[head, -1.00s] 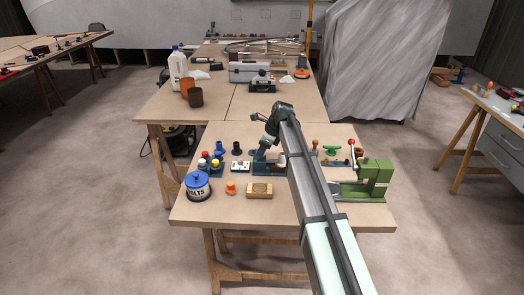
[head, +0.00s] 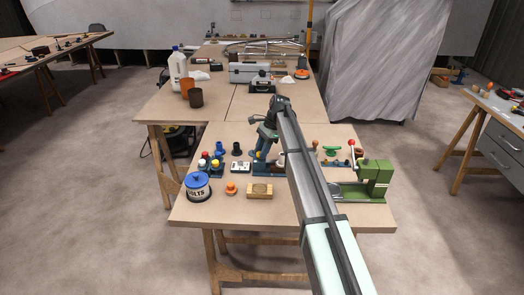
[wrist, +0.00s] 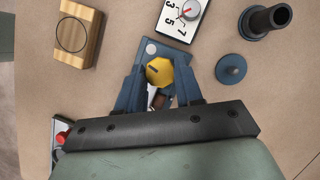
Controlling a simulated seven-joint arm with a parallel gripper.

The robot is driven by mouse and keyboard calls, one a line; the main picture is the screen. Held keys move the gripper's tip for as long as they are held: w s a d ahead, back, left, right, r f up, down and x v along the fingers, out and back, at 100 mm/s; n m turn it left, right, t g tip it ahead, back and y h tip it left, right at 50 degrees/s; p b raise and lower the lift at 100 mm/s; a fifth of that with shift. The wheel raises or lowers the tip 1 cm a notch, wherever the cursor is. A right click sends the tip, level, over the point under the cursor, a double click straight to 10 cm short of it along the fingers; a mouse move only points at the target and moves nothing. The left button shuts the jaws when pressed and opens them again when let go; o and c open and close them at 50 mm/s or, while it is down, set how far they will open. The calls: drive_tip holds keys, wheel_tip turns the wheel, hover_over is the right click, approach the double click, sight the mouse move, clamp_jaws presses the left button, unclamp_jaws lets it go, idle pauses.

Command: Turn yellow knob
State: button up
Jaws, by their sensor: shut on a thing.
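The yellow knob (wrist: 159,71) sits on a blue base plate (wrist: 151,48), with a short dark mark on its top. In the wrist view it is between the two blue fingers of my gripper (wrist: 158,78), which is shut on it. In the head view my gripper (head: 261,148) points down at the knob (head: 258,155), of which only a small part shows. The lower part of the base is hidden by my gripper in the wrist view.
Close by are a white dial plate with a red pointer (wrist: 189,11), a dark blue round knob (wrist: 231,68), a black upright tube (wrist: 267,21) and a wooden block (wrist: 79,33). A green machine (head: 374,178) stands at the right. The bench front (head: 285,212) is clear.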

drive_tip(key=n, duration=0.2)
drive_tip(key=n+g+h, duration=0.1)
drive_tip(key=n, duration=0.1)
drive_tip(key=shift+w+a+n+g, duration=0.1)
drive_tip(key=shift+w+n+g, duration=0.1)
drive_tip(key=shift+n+g, duration=0.1)
drive_tip(key=shift+a+n+g+h, duration=0.15)
drive_tip(key=shift+n+h, duration=0.35)
drive_tip(key=shift+n, duration=0.75)
drive_tip(key=shift+n+g+h, duration=0.25)
drive_tip(key=shift+n+h, duration=0.25)
drive_tip(key=shift+n, duration=0.75)
drive_tip(key=o, duration=1)
drive_tip(key=shift+w+r, duration=0.15)
drive_tip(key=shift+r, duration=0.25)
drive_tip(key=w, duration=0.4)
drive_tip(key=w+d, duration=0.1)
drive_tip(key=w, duration=0.3)
drive_tip(key=w+d, duration=0.1)
drive_tip(key=w, duration=0.3)
drive_tip(key=shift+r, duration=0.15)
drive_tip(key=shift+o, duration=0.2)
